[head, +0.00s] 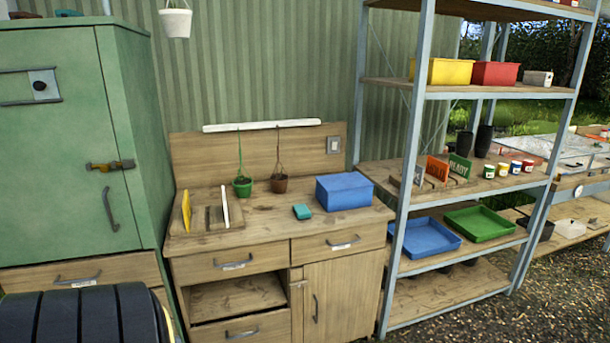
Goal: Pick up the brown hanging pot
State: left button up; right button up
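The brown hanging pot (279,184) is small and hangs by its cord from a white rail (262,125) at the back of the wooden workbench. It is just above or touching the bench top; I cannot tell which. A similar green hanging pot (242,187) hangs to its left. Neither of my grippers is in view.
A green cabinet (70,150) stands left, metal shelving (411,170) right. A white pot (176,23) hangs above.

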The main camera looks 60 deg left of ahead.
aim_at(280, 182)
jog(key=i, duration=1.1)
jog(key=u, duration=2.4)
